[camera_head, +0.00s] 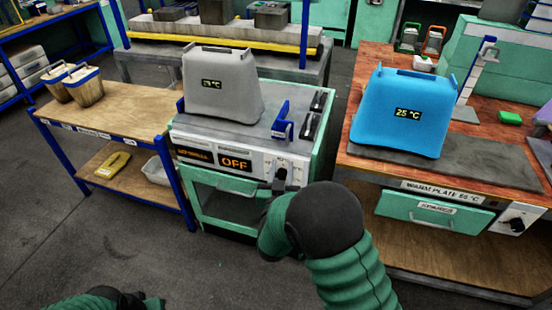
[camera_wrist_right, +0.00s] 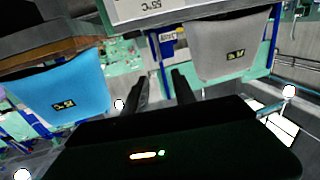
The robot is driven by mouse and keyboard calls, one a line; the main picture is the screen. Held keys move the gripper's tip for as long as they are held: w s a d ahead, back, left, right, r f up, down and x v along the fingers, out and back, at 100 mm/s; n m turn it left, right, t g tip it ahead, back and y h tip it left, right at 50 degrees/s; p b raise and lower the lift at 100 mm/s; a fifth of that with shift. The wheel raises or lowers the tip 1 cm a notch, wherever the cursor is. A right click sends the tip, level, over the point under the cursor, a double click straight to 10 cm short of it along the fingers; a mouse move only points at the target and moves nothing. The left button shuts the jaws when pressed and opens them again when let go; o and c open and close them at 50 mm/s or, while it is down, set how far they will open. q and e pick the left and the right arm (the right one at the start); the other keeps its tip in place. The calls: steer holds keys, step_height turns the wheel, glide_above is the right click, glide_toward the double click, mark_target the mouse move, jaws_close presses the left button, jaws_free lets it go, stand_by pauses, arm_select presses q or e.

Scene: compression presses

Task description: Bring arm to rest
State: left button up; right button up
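My right arm reaches up from the bottom of the head view. Its gripper (camera_head: 280,178) is by the knob panel of the middle machine, partly hidden behind my own wrist. In the right wrist view the two dark fingers (camera_wrist_right: 160,88) stand apart with nothing between them. Whether they touch a knob cannot be told. My left gripper (camera_head: 130,298) is low at the bottom left edge, partly cut off, over the floor. Its fingers are too dark to read.
The middle machine (camera_head: 228,183) reads OFF and carries a grey press (camera_head: 215,100). A blue press (camera_head: 400,90) reading 25 °C stands on the warm plate (camera_head: 480,165) at right. Wooden buckets (camera_head: 85,88) stand on the left bench (camera_head: 120,115). The floor (camera_head: 90,230) at front left is clear.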

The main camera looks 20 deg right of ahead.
steer(key=shift+s, duration=0.15)
steer(key=s+f+n+g+y, duration=0.2)
steer(key=s+f+g+y, duration=0.4)
steer(key=s, duration=0.7)
steer(key=s+f+n+g+y, duration=0.15)
steer(key=s+f+g, duration=0.4)
steer(key=s, duration=0.85)
step_height(320, 180, up, 17)
steer(key=s+g+p, duration=0.1)
steer(key=g+p, duration=0.1)
steer(key=p, duration=1.3)
steer(key=shift+d+f+n+h, duration=0.15)
steer(key=shift+d+n+h, duration=0.2)
steer(key=shift+d+n, duration=0.1)
